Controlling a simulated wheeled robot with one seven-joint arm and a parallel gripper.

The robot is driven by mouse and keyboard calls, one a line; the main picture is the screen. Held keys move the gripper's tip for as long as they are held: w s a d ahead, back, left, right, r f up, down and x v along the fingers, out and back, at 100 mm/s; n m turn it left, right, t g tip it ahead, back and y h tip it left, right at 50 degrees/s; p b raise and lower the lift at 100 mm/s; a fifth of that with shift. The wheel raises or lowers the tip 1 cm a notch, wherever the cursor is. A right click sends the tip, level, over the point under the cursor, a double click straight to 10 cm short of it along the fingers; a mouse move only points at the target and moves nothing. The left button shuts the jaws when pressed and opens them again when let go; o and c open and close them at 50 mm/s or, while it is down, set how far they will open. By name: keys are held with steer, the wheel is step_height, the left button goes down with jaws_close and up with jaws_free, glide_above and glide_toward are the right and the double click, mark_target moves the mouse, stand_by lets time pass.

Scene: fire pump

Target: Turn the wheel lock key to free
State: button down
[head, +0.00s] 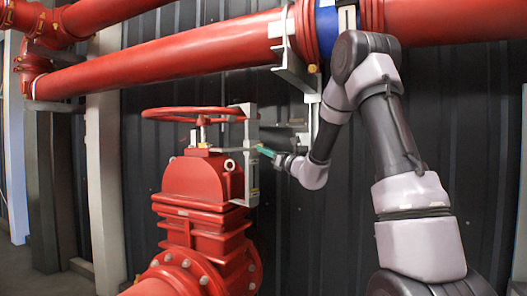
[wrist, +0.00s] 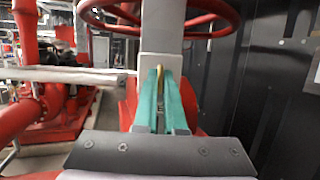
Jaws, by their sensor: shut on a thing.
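The red handwheel (head: 192,112) sits on top of the red valve. A grey upright lock bracket (head: 250,165) stands at the wheel's right side. In the wrist view the bracket (wrist: 160,32) rises straight ahead, with the red wheel (wrist: 212,20) behind it. My gripper (head: 262,150) reaches the bracket from the right. In the wrist view its green fingers (wrist: 160,85) are shut on the narrow brass-coloured key (wrist: 159,74) in front of the bracket's face. Most of the key is hidden between the fingers, and its turn angle is hard to tell.
A light grey horizontal bar (wrist: 65,74) runs left from the bracket. Large red pipes (head: 170,52) cross above. A grey pipe support (head: 298,75) hangs close above my wrist. The dark corrugated wall (head: 310,240) stands behind, with open room below my forearm.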

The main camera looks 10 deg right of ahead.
stand_by(0.3)
steer(key=c, duration=1)
jaws_free()
steer(key=v, duration=1.1)
steer(key=shift+w+a, duration=0.1)
